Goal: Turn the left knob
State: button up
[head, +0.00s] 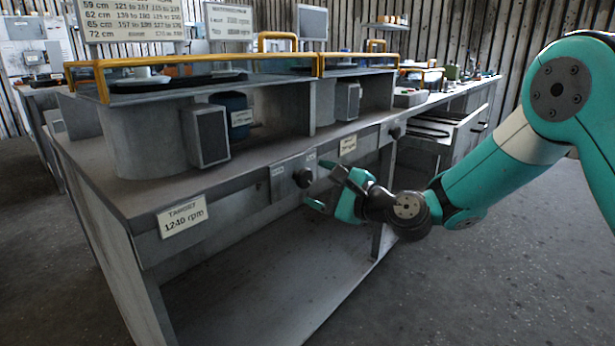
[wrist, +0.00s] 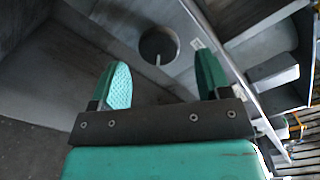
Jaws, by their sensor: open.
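The left knob (head: 303,177) is a dark round knob on the front panel of the grey bench, beside a small light label plate. It also shows in the wrist view (wrist: 158,44) as a dark disc with a pale pointer line at its lower edge. My gripper (head: 320,186) is just in front of this knob, with its teal fingers open and empty. In the wrist view the knob lies beyond and between the two open fingertips (wrist: 162,68), apart from both. A second dark knob (head: 396,132) sits farther right along the same panel.
A card reading "TARGET 1240 rpm" (head: 183,217) is on the bench front. A grey housing (head: 148,140) and a dark grey box (head: 206,135) stand on the benchtop under a yellow rail (head: 190,60). The bench is open below. Floor at right is clear.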

aim_at(308, 180)
jog(key=shift+x, duration=2.05)
jog(key=c, duration=0.9)
jog(key=shift+c, duration=0.2)
